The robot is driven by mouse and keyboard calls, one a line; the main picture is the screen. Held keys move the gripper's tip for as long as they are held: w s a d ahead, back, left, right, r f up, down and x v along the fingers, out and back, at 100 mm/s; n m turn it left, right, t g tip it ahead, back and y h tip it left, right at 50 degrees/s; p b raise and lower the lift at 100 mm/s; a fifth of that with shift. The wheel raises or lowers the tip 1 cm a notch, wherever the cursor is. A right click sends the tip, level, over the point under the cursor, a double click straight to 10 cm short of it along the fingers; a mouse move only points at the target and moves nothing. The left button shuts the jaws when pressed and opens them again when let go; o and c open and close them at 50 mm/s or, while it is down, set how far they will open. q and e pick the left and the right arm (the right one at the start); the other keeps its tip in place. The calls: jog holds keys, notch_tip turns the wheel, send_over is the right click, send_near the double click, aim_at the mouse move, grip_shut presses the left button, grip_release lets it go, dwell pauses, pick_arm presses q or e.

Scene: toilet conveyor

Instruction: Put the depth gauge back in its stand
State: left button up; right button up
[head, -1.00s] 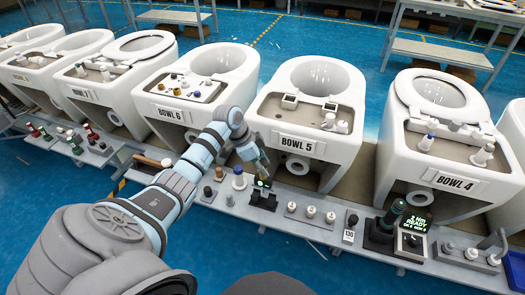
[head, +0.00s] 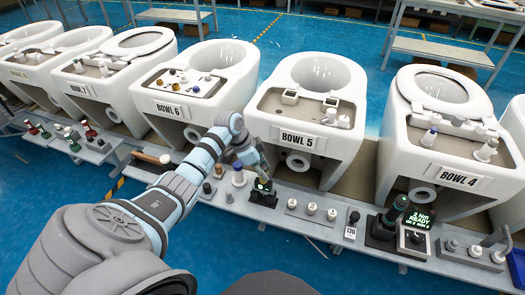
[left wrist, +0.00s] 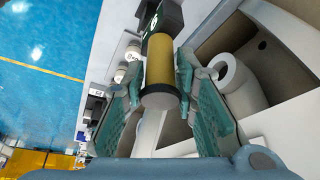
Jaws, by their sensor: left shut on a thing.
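My left gripper (head: 257,168) is shut on a brass-yellow cylinder with dark ends (left wrist: 172,70), which seems to be the depth gauge. Its fingers lie on both sides of the cylinder in the left wrist view (left wrist: 160,88). A dark block with a small green display (head: 263,185) sits just below the gripper on the grey shelf, in front of bowl 5. It seems to be the stand; in the left wrist view, dark parts (left wrist: 166,14) lie right beyond the cylinder. I cannot tell whether the cylinder is seated or only close. My right gripper is not in view.
The bowl marked BOWL 5 (head: 322,115) stands right behind the gripper. On the shelf (head: 330,232), several white-topped pegs (head: 311,209) stand to the right, then a dark green tool and a lit display box (head: 414,240). A grey peg (head: 238,178) stands close on the left.

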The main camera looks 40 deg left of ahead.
pick_arm(q)
jog(key=shift+f+b, duration=0.35)
jog(key=shift+f, duration=0.4)
jog(key=o, duration=1.2)
jog(key=shift+c, duration=0.2)
jog(key=shift+r, duration=0.1)
jog(key=v, duration=1.2)
